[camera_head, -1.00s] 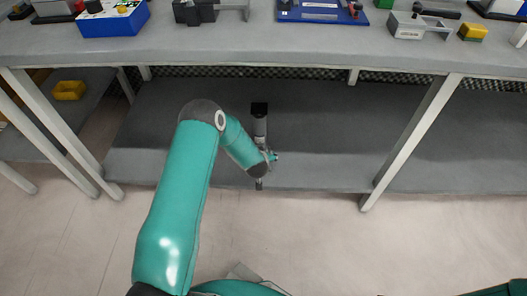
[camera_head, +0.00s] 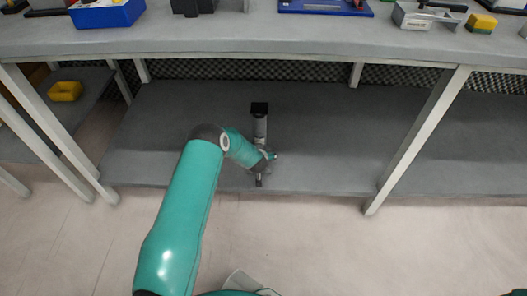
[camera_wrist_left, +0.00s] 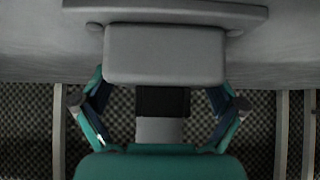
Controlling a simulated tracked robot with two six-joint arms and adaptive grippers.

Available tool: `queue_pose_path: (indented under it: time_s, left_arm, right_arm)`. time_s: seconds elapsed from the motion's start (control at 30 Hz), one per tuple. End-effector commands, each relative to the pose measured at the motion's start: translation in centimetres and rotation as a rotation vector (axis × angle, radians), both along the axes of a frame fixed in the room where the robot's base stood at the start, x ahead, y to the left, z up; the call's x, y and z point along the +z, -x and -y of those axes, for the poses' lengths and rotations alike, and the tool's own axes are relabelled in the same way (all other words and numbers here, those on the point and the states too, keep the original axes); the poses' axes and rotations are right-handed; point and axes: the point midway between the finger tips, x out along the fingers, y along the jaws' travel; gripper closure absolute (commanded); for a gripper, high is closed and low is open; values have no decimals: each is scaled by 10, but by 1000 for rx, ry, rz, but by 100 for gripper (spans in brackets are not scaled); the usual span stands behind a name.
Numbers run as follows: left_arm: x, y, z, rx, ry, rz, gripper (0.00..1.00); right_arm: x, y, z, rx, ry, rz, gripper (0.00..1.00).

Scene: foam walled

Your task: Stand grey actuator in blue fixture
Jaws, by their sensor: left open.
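My left gripper (camera_head: 264,158) hangs in front of the table, over the lower shelf in the head view. In the left wrist view its teal and dark blue fingers (camera_wrist_left: 160,102) are spread apart. On the tabletop are a blue plate (camera_head: 318,8) with small parts and a blue box (camera_head: 108,14). I cannot tell which is the fixture. My right gripper is out of view.
The grey tabletop (camera_head: 270,35) crosses the top, its front edge above my gripper. A grey clamp-like device (camera_head: 428,16) and a yellow block (camera_head: 481,23) are at right. Pale table legs flank the bare lower shelf (camera_head: 320,125). A yellow bin (camera_head: 65,91) is at left.

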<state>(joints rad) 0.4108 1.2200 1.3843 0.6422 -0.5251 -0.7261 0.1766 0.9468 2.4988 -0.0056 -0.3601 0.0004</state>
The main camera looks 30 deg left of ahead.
Motion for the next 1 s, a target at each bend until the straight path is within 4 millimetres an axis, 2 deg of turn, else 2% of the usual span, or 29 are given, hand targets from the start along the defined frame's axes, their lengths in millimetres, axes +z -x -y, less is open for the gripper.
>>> queue_pose_path:
  time_s: [0.07,0.63,1.0]
  left_arm:
    - [0,0,0,0,0,0,6]
    - [1,0,1,-1,0,0,100]
    - [7,-2,0,-1,-3,4,100]
  right_arm:
    - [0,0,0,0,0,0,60]
    - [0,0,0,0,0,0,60]
    - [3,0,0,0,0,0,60]
